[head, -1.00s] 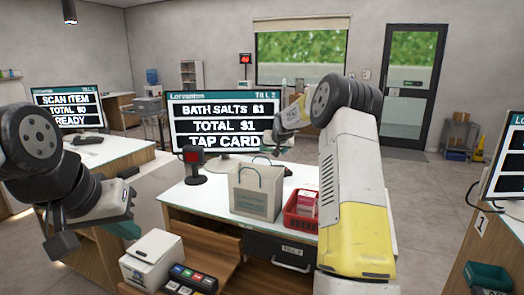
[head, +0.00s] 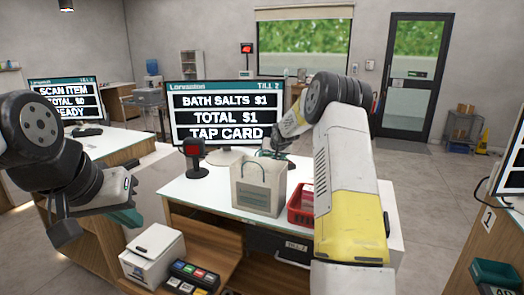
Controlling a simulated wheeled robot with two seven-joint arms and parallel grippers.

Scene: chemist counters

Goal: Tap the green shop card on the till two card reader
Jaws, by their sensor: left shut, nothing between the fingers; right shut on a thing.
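The till two screen (head: 213,112) reads "BATH SALTS $1", "TOTAL $1", "TAP CARD". A black device with a dark red face (head: 194,157) stands on the counter below it; I cannot tell whether it is the card reader. A black unit with coloured tabs (head: 190,277), one green, sits at the lower front. I cannot make out the green shop card. My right gripper (head: 270,154) is shut at the back of the paper bag (head: 259,188), its fingertips and what it holds partly hidden. My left gripper (head: 128,186) is shut and empty, left of the counter.
The till two counter (head: 217,199) is clear left of the bag. A red basket (head: 300,208) stands right of the bag, partly behind my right arm. A white box-shaped machine (head: 150,252) sits on the lower front shelf. Another till's screen (head: 70,99) stands at the left.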

